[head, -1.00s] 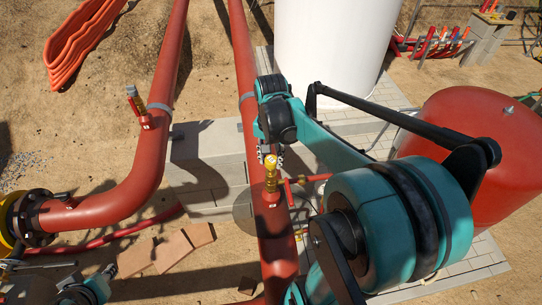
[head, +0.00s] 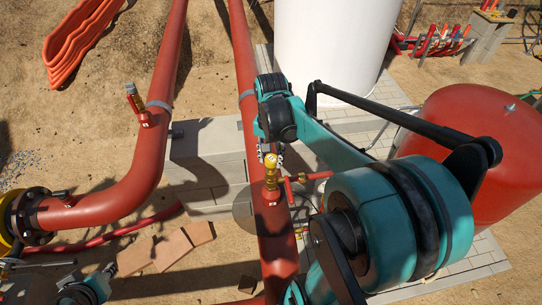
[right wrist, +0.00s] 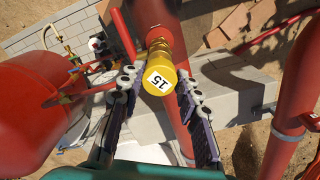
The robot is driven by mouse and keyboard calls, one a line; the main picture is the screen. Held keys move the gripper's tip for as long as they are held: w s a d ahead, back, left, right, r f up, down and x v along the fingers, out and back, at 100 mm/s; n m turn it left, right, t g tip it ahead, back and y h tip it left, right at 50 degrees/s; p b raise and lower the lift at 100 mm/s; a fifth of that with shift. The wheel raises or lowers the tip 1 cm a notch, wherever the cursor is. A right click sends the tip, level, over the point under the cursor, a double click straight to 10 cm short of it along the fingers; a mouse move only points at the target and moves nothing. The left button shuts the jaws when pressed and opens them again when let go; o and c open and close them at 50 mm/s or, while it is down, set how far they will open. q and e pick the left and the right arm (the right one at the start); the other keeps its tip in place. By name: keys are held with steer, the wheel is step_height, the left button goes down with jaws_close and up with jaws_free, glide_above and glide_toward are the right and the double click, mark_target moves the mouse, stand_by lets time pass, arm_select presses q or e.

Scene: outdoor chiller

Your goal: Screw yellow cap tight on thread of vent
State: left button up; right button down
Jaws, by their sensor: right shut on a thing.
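The yellow cap (right wrist: 160,80), with a white label reading 15, sits in the right wrist view between the two dark padded fingers of my right gripper (right wrist: 158,84). The gripper is shut on it. In the head view the cap (head: 270,161) stands upright on top of the vent (head: 271,181), a small brass and red fitting on the red pipe. The vent's thread is hidden under the cap, so I cannot tell how far down it sits. My right gripper (head: 270,153) is partly hidden behind its arm. Part of my left arm shows at the bottom left; its jaw state is unclear.
The long red pipe (head: 246,75) runs under the vent. A bent red pipe (head: 150,165) with another small fitting (head: 137,101) lies to the left. A red tank (head: 465,140) stands at the right, and a white tank (head: 325,45) behind. A thin red side pipe (head: 318,176) runs close by.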

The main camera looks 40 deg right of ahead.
steer(key=shift+f, duration=0.1)
steer(key=shift+f+b, duration=1)
steer(key=shift+f, duration=0.1)
steer(key=m, duration=0.5)
steer(key=shift+b, duration=0.3)
steer(key=m, duration=0.3)
steer(key=shift+s+a, duration=0.1)
steer(key=shift+s, duration=0.1)
steer(key=shift+f, duration=0.1)
steer(key=c, duration=1)
jaws_free()
steer(key=shift+s, duration=0.1)
